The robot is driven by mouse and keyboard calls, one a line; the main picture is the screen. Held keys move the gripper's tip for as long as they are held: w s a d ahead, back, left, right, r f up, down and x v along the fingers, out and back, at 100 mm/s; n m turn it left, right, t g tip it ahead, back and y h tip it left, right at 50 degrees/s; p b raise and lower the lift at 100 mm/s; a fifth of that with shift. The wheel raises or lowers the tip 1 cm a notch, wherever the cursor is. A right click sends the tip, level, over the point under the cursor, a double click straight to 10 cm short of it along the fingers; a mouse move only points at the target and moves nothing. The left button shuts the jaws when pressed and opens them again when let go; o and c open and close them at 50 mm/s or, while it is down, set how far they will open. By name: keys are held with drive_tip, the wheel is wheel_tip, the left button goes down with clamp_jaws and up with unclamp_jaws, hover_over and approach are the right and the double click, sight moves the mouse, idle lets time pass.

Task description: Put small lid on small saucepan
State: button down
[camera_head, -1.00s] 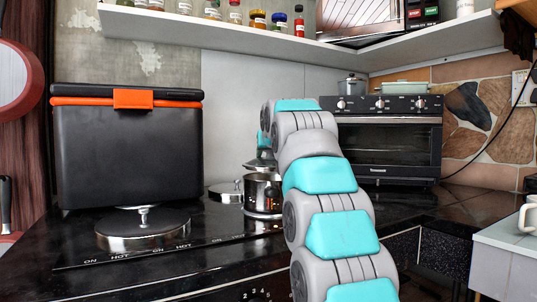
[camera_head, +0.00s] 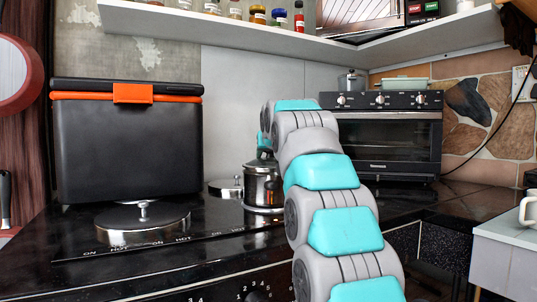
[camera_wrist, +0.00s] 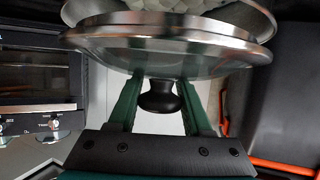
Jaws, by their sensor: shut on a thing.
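The small saucepan (camera_head: 263,188) is shiny steel and stands on the dark stovetop, left of my arm in the head view. The small lid (camera_wrist: 165,50) is glass with a steel rim and a black knob (camera_wrist: 160,97). My gripper (camera_wrist: 160,84) is shut on the lid, with its green fingers either side of the knob. The lid is at the top of the saucepan in the head view; the saucepan's steel rim (camera_wrist: 258,18) shows just beyond it in the wrist view. I cannot tell if the lid is fully seated. My arm partly hides the saucepan's right side.
Another lid (camera_head: 226,188) lies left of the saucepan. A black box with orange trim (camera_head: 127,150) stands behind them. A toaster oven (camera_head: 388,140) stands at the back right, under a shelf (camera_head: 230,27).

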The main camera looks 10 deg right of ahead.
sight(271, 153)
drive_tip(key=shift+f+b, duration=0.45)
drive_tip(key=shift+f, duration=0.15)
idle(0.6)
drive_tip(key=shift+c, duration=1.2)
unclamp_jaws()
drive_tip(key=shift+v, duration=3.95)
